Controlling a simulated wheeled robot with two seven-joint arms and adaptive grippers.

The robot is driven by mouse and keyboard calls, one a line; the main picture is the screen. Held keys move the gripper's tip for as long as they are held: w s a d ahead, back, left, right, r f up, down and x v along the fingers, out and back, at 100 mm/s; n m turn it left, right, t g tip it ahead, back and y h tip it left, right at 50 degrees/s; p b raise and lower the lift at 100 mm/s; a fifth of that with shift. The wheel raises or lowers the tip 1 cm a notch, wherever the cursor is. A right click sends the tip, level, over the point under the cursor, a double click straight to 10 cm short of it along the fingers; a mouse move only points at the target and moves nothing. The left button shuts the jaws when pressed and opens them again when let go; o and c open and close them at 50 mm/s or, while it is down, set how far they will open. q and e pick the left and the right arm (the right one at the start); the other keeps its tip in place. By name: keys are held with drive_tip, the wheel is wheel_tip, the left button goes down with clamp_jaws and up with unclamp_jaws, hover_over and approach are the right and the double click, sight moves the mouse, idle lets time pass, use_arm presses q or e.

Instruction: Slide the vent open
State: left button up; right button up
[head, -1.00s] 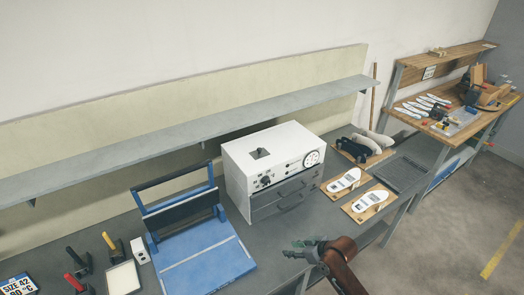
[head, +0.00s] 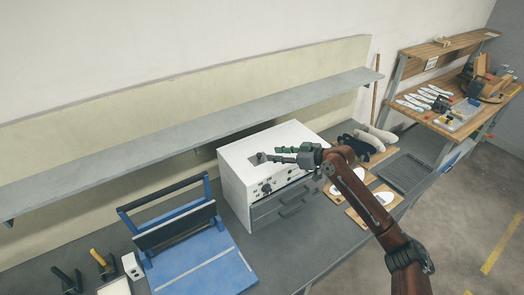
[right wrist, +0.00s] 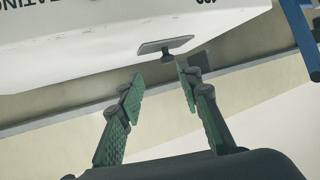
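The vent (head: 260,157) is a small grey plate on top of the white oven (head: 237,178). In the right wrist view the vent plate (right wrist: 158,46) has a short dark knob (right wrist: 176,54) standing off it. My right gripper (head: 273,155) reaches over the oven top from the right, its fingers close to the vent in the head view. In the right wrist view my right gripper (right wrist: 158,78) is open, its two green-padded fingers apart and nothing between them. The knob lies just beyond the fingertips, roughly in line with the gap. My left gripper is not in view.
A blue press (head: 195,255) stands left of the oven. A long grey shelf (head: 190,130) runs along the wall behind. Insole boards (head: 375,205) and dark shoe forms (head: 358,143) lie right of the oven, partly behind my arm.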

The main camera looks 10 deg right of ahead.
sight(260, 154)
drive_tip(key=shift+w+a+p, duration=0.15)
drive_tip(key=shift+a+p, duration=0.15)
drive_tip(key=shift+a, duration=1.05)
drive_tip(key=x, duration=0.4)
drive_tip(key=shift+w+d+f+p, duration=0.25)
drive_tip(key=shift+d+f+p, duration=0.05)
drive_tip(key=shift+p, duration=0.1)
drive_tip(key=shift+w+f, duration=0.1)
drive_tip(key=shift+w, duration=0.05)
drive_tip(key=shift+s+r, duration=0.2)
drive_tip(key=shift+s, duration=0.2)
drive_tip(key=shift+w+f, duration=0.1)
drive_tip(key=shift+w, duration=0.05)
drive_tip(key=shift+c, duration=0.7)
drive_tip(key=shift+w, duration=0.1)
drive_tip(key=shift+c, duration=0.9)
drive_tip(key=c, duration=0.3)
clamp_jaws()
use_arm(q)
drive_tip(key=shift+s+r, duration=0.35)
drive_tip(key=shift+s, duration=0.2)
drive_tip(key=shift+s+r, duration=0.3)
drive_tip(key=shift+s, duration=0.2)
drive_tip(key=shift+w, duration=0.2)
